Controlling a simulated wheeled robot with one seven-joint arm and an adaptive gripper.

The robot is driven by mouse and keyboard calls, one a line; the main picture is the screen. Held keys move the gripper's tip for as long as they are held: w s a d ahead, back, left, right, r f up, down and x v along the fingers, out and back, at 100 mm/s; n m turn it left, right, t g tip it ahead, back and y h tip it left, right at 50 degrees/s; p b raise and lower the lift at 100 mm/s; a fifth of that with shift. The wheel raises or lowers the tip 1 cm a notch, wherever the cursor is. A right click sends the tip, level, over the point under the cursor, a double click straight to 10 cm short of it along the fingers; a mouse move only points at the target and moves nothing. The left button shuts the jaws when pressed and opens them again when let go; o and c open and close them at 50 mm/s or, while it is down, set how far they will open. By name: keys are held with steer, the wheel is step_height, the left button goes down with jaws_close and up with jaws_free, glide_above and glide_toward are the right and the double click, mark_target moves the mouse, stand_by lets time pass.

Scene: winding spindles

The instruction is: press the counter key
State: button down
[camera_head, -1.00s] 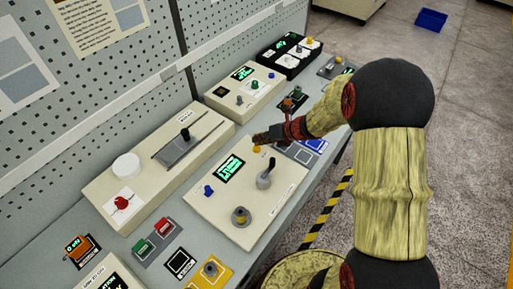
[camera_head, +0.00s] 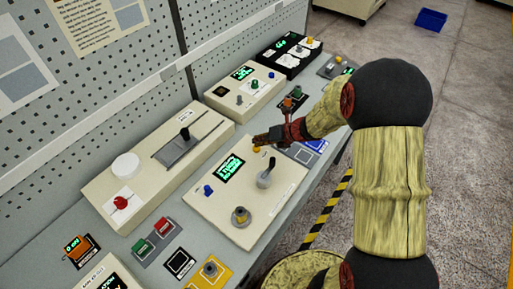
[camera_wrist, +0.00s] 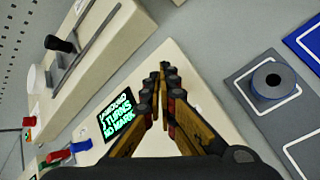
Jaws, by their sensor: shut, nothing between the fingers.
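I cannot tell from labels which one is the counter key. Contact cannot be told.
A long box with a slider (camera_head: 185,134) and red button stands behind left. Another box (camera_head: 243,92) and a black box (camera_head: 290,54) stand farther along. A grey pad with a dark spool (camera_wrist: 272,80) lies right of the fingers in the wrist view.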

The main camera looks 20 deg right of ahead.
steer(key=shift+f+b, duration=0.35)
steer(key=shift+f, duration=0.2)
stand_by(0.7)
steer(key=shift+r, duration=0.1)
steer(key=shift+r+p, duration=0.9)
steer(key=shift+p, duration=0.1)
step_height(320, 180, up, 5)
steer(key=p, duration=0.4)
steer(key=shift+p, duration=0.35)
stand_by(0.6)
